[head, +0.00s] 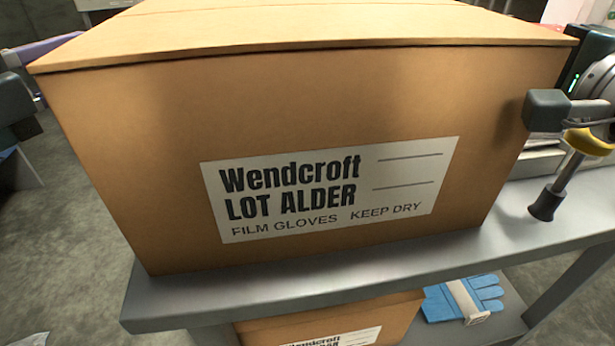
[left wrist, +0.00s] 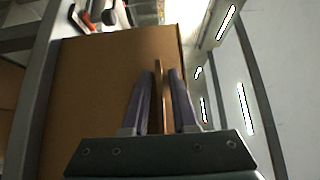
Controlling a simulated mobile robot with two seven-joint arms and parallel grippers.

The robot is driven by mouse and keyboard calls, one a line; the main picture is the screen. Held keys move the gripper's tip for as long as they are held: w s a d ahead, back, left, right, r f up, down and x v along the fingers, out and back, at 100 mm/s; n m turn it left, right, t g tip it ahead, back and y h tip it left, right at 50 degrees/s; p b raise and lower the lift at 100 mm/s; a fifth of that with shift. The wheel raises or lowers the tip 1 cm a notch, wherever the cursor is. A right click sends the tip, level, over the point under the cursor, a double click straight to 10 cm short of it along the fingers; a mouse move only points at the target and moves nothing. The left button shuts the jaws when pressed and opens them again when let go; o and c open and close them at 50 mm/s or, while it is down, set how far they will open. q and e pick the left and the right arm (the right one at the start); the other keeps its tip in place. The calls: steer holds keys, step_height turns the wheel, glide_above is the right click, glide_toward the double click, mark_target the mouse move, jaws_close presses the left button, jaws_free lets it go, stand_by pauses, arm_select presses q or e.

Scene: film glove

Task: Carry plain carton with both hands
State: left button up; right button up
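The brown carton (head: 310,110) with a white "Wendcroft LOT ALDER" label stands on a grey bench (head: 330,285) and fills the middle of the head view. Its side (left wrist: 90,90) also shows in the left wrist view. My left gripper (left wrist: 163,80) has its two purple fingers apart, on either side of a thin brown edge of the carton. A narrow gap shows beside that edge. A purple finger also shows past the carton's left edge in the head view (head: 42,48).
A similar carton (head: 310,325) and blue gloves (head: 465,299) with a pale band lie on the shelf under the bench. Something white, like stacked paper, lies on the bench to the right of the carton. Grey floor (head: 65,225) is open at the left.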

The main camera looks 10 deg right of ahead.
arm_select(q)
steer(key=shift+o, duration=0.7)
arm_select(e)
steer(key=shift+o, duration=0.7)
steer(key=shift+s, duration=0.1)
arm_select(q)
steer(key=v, duration=1.2)
arm_select(e)
steer(key=s+d, duration=0.2)
steer(key=s, duration=0.9)
steer(key=shift+s, duration=0.35)
arm_select(q)
steer(key=shift+r, duration=0.1)
